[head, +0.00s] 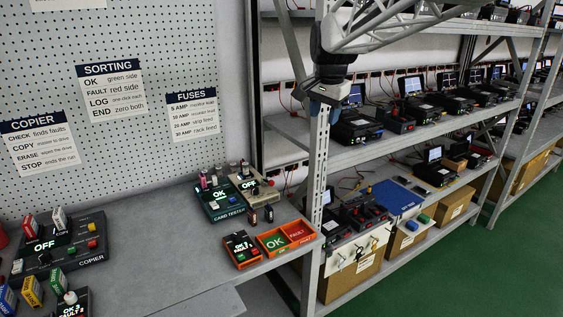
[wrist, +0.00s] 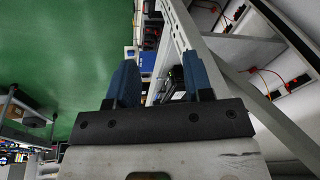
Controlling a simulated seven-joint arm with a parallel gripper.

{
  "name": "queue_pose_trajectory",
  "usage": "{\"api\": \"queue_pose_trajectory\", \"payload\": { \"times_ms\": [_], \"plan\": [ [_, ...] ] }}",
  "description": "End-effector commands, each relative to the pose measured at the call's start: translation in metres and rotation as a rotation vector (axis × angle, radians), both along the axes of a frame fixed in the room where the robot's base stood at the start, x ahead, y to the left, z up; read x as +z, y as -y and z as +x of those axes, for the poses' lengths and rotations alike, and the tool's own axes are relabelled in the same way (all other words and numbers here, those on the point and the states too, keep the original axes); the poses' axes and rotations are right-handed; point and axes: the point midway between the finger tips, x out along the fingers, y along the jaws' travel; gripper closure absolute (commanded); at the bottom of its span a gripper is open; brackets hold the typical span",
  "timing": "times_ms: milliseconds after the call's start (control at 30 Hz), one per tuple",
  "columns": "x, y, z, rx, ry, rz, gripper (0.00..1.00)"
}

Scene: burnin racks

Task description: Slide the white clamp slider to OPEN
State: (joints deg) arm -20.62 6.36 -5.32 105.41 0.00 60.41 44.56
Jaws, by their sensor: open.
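My gripper (head: 322,97) is in the air in front of the rack upright at upper middle of the head view. In the wrist view, the two blue fingers of my gripper (wrist: 162,82) stand apart with nothing held between them. I cannot clearly pick out the white clamp slider or an OPEN mark in either view. A white panel (head: 343,262) with small knobs or levers is on the rack's lower shelf in the head view, well below my gripper. Its parts are too small to tell apart.
The metal rack upright (head: 317,185) stands close to my gripper. The middle shelf (head: 350,153) holds black devices with red leads. A blue mat (head: 396,198) lies on the lower shelf. The grey bench (head: 150,235) at left carries a copier, a card tester and orange trays (head: 287,250).

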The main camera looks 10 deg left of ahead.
Motion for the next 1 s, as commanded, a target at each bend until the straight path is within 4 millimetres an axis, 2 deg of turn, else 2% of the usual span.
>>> {"api": "queue_pose_trajectory", "payload": {
  "times_ms": [200,567,1000],
  "plan": [
    [-0.019,-0.045,0.036,-0.037,-0.032,0.005,0.53],
    [-0.054,-0.118,0.083,-0.101,-0.077,0.009,0.53],
    [-0.116,-0.219,0.131,-0.185,-0.134,0.002,0.53]
  ]
}}
